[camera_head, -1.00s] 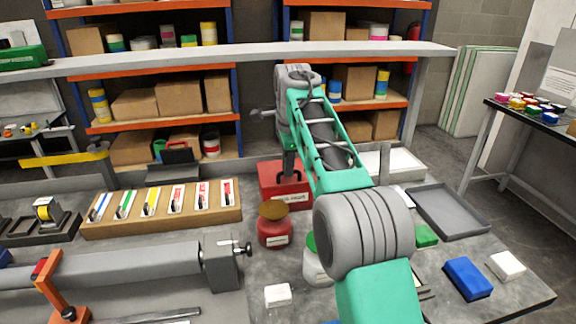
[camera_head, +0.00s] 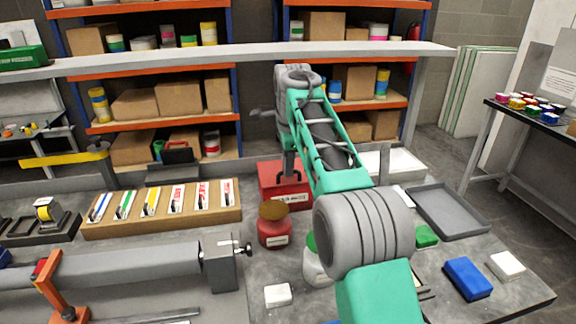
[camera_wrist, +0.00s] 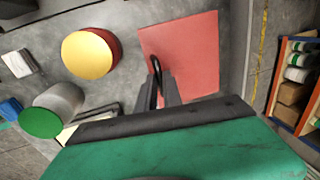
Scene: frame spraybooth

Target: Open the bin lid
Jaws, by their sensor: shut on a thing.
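The red bin (camera_head: 270,190) stands on the bench behind the red jar, with a label on its front. Its flat red lid (camera_wrist: 195,55) looks closed and carries a dark loop handle (camera_wrist: 153,80). My gripper (camera_head: 289,165) reaches down to the lid from above. In the wrist view, my gripper (camera_wrist: 161,88) has its fingers around the handle, shut on it. The arm hides part of the bin's right side in the head view.
A red jar with a brown-gold lid (camera_head: 272,212) stands just in front of the bin. A white jar with a green lid (camera_head: 316,262) is partly hidden by my arm. A grey tray (camera_head: 482,228) lies to the right. A rack of colored cards (camera_head: 165,225) is to the left.

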